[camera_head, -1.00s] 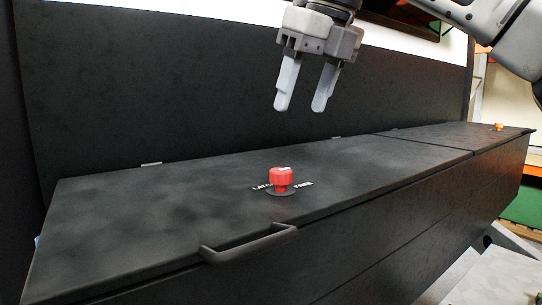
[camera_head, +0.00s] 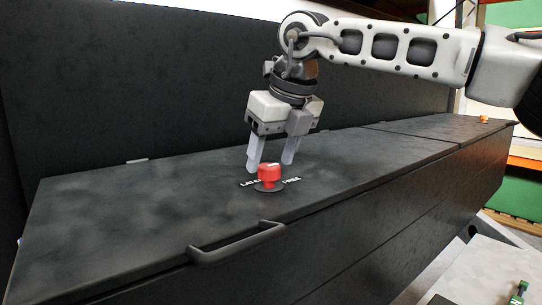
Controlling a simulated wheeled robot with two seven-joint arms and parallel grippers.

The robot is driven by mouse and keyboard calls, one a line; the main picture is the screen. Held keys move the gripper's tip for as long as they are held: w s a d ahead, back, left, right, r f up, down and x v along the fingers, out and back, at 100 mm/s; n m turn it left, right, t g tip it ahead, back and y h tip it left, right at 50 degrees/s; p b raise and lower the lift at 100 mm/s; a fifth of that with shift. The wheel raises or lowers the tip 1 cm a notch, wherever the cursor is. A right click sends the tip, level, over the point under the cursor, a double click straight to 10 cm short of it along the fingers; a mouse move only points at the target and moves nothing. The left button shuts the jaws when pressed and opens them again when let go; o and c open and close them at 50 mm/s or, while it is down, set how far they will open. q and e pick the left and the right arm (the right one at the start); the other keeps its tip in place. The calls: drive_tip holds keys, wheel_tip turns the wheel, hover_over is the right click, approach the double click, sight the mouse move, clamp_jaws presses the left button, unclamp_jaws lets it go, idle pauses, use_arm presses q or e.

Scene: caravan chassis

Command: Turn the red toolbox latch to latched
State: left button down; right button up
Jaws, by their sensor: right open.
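The red latch knob (camera_head: 270,174) stands on the black toolbox lid (camera_head: 140,205). White lettering lies on both sides of it, partly hidden on the left, with "FREE" on the right. A pale mark shows on the knob's top; its exact direction is hard to tell. My right gripper (camera_head: 271,166) points down at the knob with its two fingers apart. The fingertips look just behind or around the knob's top; I cannot tell whether they touch it. My left gripper is not in view.
A black handle (camera_head: 238,243) sticks out at the lid's front edge. A second lid (camera_head: 430,135) with an orange knob (camera_head: 484,119) lies further right. A dark upright panel (camera_head: 110,90) stands behind the lids. The lid left of the knob is clear.

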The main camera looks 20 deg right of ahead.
drive_tip(key=shift+w+a+f, duration=0.1)
drive_tip(key=shift+w+f, duration=0.15)
drive_tip(key=shift+f, duration=0.35)
drive_tip(key=c, duration=1)
